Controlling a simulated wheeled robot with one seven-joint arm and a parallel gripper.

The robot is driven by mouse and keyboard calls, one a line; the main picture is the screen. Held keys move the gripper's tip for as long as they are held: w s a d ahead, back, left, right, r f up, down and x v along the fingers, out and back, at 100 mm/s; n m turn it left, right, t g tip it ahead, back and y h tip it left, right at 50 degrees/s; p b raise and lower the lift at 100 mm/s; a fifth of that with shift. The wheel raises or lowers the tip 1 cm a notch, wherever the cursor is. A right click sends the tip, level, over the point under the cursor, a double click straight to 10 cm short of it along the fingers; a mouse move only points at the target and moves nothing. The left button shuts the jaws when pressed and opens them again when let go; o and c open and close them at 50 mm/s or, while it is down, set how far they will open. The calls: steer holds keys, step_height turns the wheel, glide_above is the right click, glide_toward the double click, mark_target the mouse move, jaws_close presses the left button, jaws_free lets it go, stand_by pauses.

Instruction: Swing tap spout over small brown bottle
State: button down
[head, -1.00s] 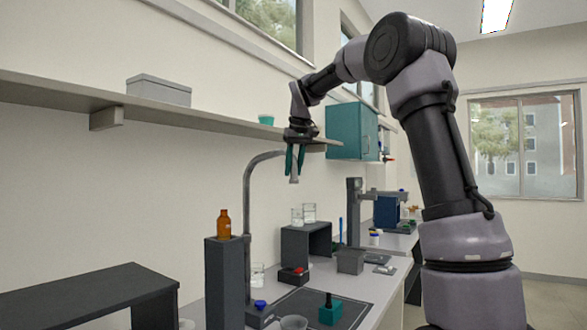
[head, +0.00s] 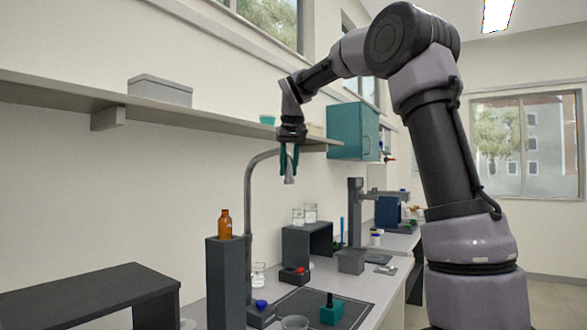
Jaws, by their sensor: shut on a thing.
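The small brown bottle (head: 224,224) stands upright on top of a tall dark pedestal (head: 226,280) at the left of the bench. The tap (head: 248,215) is a grey pipe that rises behind the pedestal's right side and curves over to the right at its top. My gripper (head: 289,165) is shut on the tap spout (head: 290,179), whose light tip hangs down between the teal fingers. The spout end is to the right of the bottle and higher than it, apart from it. The fingers hide part of the spout.
A wall shelf (head: 60,90) with a grey box (head: 160,91) runs behind my gripper. A dark riser with beakers (head: 304,212) stands on the bench to the right. A teal block (head: 331,312) sits on a dark mat. A low black stand (head: 90,285) is at the left.

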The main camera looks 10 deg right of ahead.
steer(key=s+a+m+g+h, duration=0.1)
steer(key=s+a+m+h, duration=0.1)
steer(key=a+m, duration=0.8)
steer(key=a+h, duration=0.1)
steer(key=a, duration=0.7)
steer(key=shift+s+a+r+g, duration=0.15)
steer(key=shift+s+a+g, duration=0.15)
steer(key=shift+a, duration=0.1)
steer(key=c, duration=0.6)
jaws_free()
steer(key=shift+w+a, duration=0.1)
steer(key=v, duration=0.7)
steer(key=shift+a+r, duration=0.15)
steer(key=shift+a, duration=0.05)
